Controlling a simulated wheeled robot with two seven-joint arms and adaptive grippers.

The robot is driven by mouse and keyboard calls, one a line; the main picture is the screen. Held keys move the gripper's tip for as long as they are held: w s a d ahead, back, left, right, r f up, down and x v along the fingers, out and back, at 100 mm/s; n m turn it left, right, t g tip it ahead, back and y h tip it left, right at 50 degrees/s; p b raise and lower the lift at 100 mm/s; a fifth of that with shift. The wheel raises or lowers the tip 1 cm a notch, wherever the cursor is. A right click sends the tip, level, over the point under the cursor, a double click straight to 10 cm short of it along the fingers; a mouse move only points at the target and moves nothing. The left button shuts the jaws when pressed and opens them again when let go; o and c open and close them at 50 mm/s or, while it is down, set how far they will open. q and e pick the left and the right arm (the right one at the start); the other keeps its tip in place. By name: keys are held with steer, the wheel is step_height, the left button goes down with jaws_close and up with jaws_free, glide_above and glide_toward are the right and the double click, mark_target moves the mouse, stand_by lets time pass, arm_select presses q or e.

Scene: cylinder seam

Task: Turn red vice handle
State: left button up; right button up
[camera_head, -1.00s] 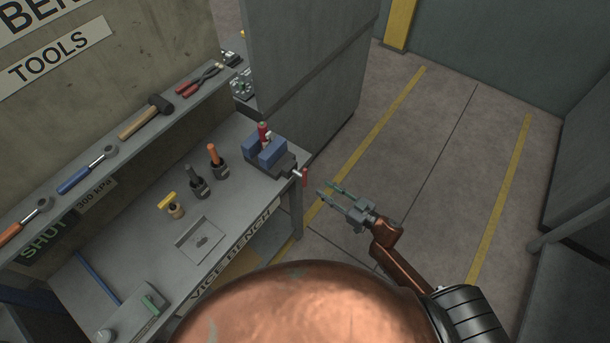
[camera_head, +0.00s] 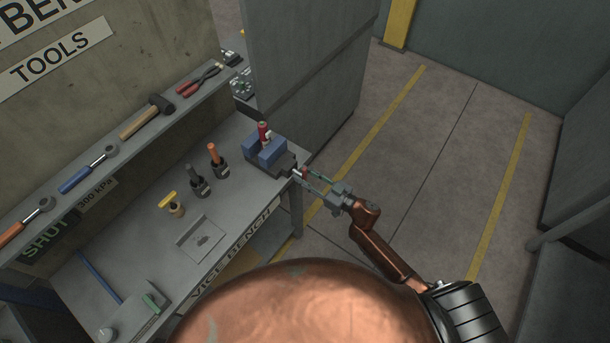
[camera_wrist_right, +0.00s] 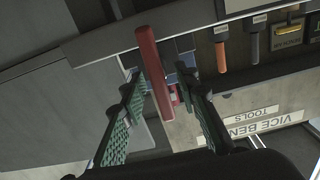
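The vice (camera_head: 265,152) has blue jaws on a dark grey body at the bench's far right corner. A red-topped piece (camera_head: 263,130) stands upright between its jaws. The red vice handle (camera_head: 304,173) sticks out at the bench's front edge; the wrist view shows it as a long red bar (camera_wrist_right: 153,70). My right gripper (camera_head: 315,182) points at the handle from the floor side. In the wrist view its green-padded fingers (camera_wrist_right: 163,88) are apart, one on each side of the bar, with gaps visible. My left gripper is not in view.
The vice bench (camera_head: 140,250) carries orange, black and yellow-handled tools in holders. A shelf (camera_head: 125,148) above holds a hammer, pliers and wrenches. A tall grey panel (camera_head: 305,75) stands just behind the vice. The floor (camera_head: 430,170) to the right is clear.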

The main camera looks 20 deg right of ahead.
jaws_close()
steer(key=shift+n, duration=0.4)
steer(key=n, duration=0.3)
steer(key=shift+a+n+b, duration=0.1)
steer(key=shift+n+b, duration=0.2)
steer(key=n, duration=0.2)
steer(key=n+b, duration=0.1)
steer(key=shift+s+a+f+n, duration=0.1)
steer(key=shift+s+n, duration=0.05)
steer(key=shift+n, duration=0.25)
steer(key=n+b, duration=0.2)
steer(key=n, duration=0.3)
steer(key=shift+a+f, duration=0.1)
steer(key=shift+f, duration=0.05)
steer(key=shift+f+n+b, duration=0.1)
steer(key=shift+n+b, duration=1.25)
steer(key=shift+n, duration=1.05)
